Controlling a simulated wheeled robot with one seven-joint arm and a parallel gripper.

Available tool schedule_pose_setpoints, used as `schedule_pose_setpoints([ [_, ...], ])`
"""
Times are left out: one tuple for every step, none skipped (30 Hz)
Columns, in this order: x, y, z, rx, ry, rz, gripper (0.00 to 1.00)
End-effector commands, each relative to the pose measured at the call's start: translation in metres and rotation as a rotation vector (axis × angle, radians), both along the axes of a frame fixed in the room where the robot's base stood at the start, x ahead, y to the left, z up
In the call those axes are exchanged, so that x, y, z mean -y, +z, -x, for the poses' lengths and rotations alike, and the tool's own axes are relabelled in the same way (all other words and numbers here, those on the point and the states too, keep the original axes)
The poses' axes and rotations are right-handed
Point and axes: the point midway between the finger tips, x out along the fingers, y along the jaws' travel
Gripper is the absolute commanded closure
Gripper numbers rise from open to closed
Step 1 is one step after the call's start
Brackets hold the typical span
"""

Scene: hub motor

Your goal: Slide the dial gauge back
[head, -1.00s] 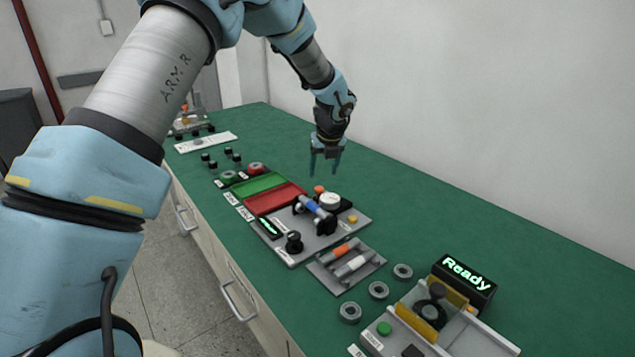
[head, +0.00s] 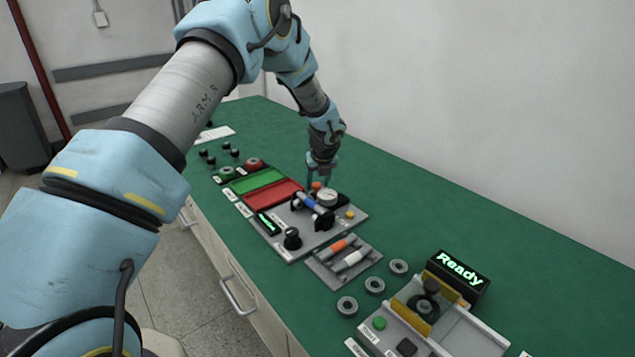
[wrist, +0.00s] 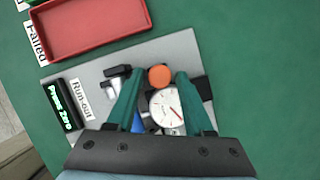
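The dial gauge (head: 327,198) has a round white face and sits at the back of the grey run-out fixture plate (head: 325,232). In the wrist view the dial gauge (wrist: 168,110) shows a red needle, with an orange knob (wrist: 160,76) beyond the face. My gripper (head: 318,182) is low over the back of the fixture. In the wrist view its teal fingers are apart, one on each side of the orange knob; contact cannot be told. A blue part (head: 308,203) lies across the fixture in front of the gauge, partly hidden in the wrist view.
Red (head: 273,194) and green (head: 257,181) trays lie left of the fixture. A black knob (head: 292,238) is at its front. A tray of cylinders (head: 343,260), several grey rings and a station with a "Ready" display (head: 461,270) lie right. The green bench behind is clear.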

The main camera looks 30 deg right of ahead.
Motion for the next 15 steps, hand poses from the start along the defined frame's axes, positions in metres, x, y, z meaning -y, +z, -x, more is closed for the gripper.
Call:
schedule_pose_setpoints([
  [-0.0001,0.0001,0.0,0.0,0.0,0.0,0.54],
  [-0.0001,0.0001,0.0,0.0,0.0,0.0,0.58],
  [-0.0001,0.0001,0.0,0.0,0.0,0.0,0.62],
  [-0.0001,0.0001,0.0,0.0,0.0,0.0,0.66],
  [-0.0001,0.0001,0.0,0.0,0.0,0.0,0.69],
  [-0.0001,0.0001,0.0,0.0,0.0,0.0,0.74],
  [-0.0001,0.0002,0.0001,0.0,0.0,0.0,0.77],
  [-0.0001,0.0002,0.0001,0.0,0.0,0.0,0.8],
  [-0.0001,0.0002,0.0001,0.0,0.0,0.0,0.85],
  [-0.0001,0.0001,0.0001,0.0,0.0,0.0,0.88],
  [-0.0001,0.0002,0.0001,0.0,0.0,0.0,0.92],
  [-0.0001,0.0002,0.0001,0.0,0.0,0.0,0.96],
  [-0.0001,0.0002,0.0001,0.0,0.0,0.0,0.99],
  [-0.0001,0.0002,0.0001,0.0,0.0,0.0,1.0],
  [-0.0001,0.0002,0.0001,0.0,0.0,0.0,1.0],
])
